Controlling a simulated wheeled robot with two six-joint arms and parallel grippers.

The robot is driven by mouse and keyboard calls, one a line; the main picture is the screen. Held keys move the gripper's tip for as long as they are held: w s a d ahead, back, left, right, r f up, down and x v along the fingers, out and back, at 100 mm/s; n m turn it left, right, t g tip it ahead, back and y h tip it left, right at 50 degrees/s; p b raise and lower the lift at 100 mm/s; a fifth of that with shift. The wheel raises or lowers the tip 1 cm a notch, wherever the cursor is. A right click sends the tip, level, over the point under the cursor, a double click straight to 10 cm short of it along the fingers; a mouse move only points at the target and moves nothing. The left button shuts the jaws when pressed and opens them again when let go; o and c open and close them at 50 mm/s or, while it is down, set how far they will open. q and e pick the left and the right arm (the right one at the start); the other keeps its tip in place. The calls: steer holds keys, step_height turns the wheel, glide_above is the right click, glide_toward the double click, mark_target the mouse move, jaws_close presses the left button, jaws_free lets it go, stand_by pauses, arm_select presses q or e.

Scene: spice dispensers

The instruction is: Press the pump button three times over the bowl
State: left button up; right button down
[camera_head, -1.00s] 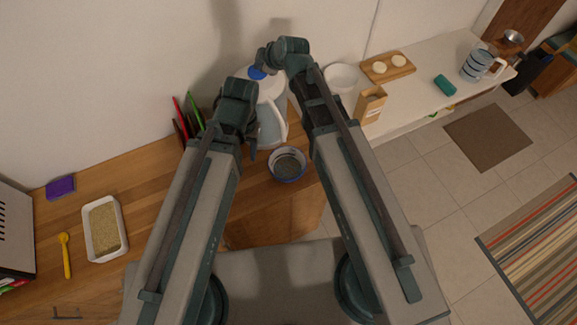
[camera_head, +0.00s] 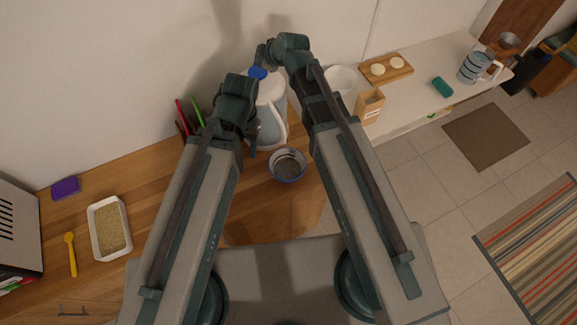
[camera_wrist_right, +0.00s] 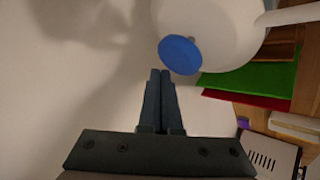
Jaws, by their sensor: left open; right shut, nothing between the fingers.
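The white pump dispenser (camera_head: 270,115) stands at the back edge of the wooden counter, with a blue button (camera_head: 258,72) on top. The button (camera_wrist_right: 180,55) shows whole in the right wrist view, just beyond my fingertips and to their right. My right gripper (camera_wrist_right: 160,74) is shut and empty, apart from the button in that view. My left gripper (camera_head: 250,145) is open beside the dispenser's lower left side; whether it touches is unclear. The bowl (camera_head: 287,180), blue-rimmed with grey contents, sits on the counter in front of the dispenser. My arms hide part of the dispenser.
Red and green upright items (camera_head: 190,118) stand left of the dispenser. A white tray (camera_head: 96,240) of grain, a yellow spoon (camera_head: 71,255) and a purple sponge (camera_head: 66,187) lie farther left. A white bowl (camera_head: 342,78) and a carton (camera_head: 369,106) are to the right.

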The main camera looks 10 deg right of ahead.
mark_target(261, 72)
steer(key=shift+r+p, duration=2.4)
steer(key=shift+r, duration=0.3)
stand_by(0.4)
step_height(261, 72, down, 6)
steer(key=b, duration=0.6)
stand_by(0.7)
steer(key=shift+f, duration=0.2)
stand_by(1.7)
